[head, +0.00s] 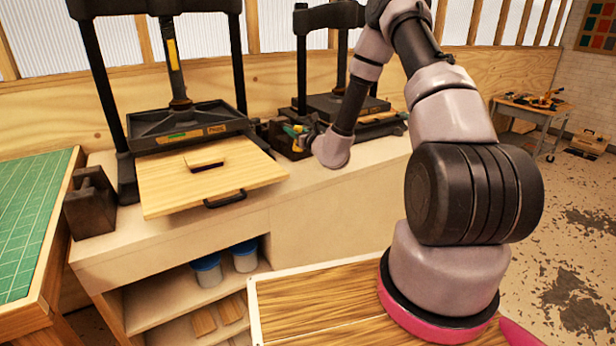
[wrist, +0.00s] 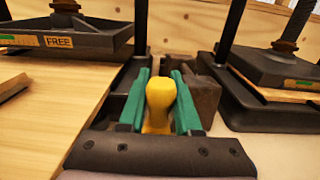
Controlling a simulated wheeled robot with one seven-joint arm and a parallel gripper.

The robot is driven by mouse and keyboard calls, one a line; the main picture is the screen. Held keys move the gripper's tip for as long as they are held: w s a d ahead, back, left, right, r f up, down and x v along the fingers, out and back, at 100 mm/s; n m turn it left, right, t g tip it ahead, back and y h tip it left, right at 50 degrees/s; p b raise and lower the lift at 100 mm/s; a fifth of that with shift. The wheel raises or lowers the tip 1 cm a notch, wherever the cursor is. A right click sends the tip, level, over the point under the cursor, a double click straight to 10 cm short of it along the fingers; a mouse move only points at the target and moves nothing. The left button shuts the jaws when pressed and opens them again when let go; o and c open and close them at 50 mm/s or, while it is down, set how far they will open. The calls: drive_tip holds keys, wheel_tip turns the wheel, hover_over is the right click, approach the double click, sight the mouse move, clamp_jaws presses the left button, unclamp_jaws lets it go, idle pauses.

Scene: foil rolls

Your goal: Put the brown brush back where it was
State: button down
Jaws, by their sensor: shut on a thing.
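My gripper (wrist: 160,100) has its green fingers closed on the two sides of a yellow, rounded handle (wrist: 159,102). The handle's lower part is hidden behind the gripper body, so I cannot see bristles or any brown on it. In the head view my gripper (head: 297,136) is at the dark holder (head: 278,138) between the two presses, partly hidden by my arm. I cannot tell whether the held thing touches the holder. No brush that is clearly brown shows elsewhere.
A black press (head: 190,122) stands left of my gripper, with a pale board (head: 170,185) jutting forward and a small wooden piece (head: 205,158) on it. Another press (head: 335,100) stands right. A dark box (head: 90,200) and green mat (head: 30,220) are far left.

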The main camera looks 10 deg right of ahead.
drive_tip(key=shift+d+f, duration=0.15)
drive_tip(key=shift+f, duration=4.65)
drive_tip(key=shift+f, duration=0.1)
drive_tip(key=c, duration=0.6)
unclamp_jaws()
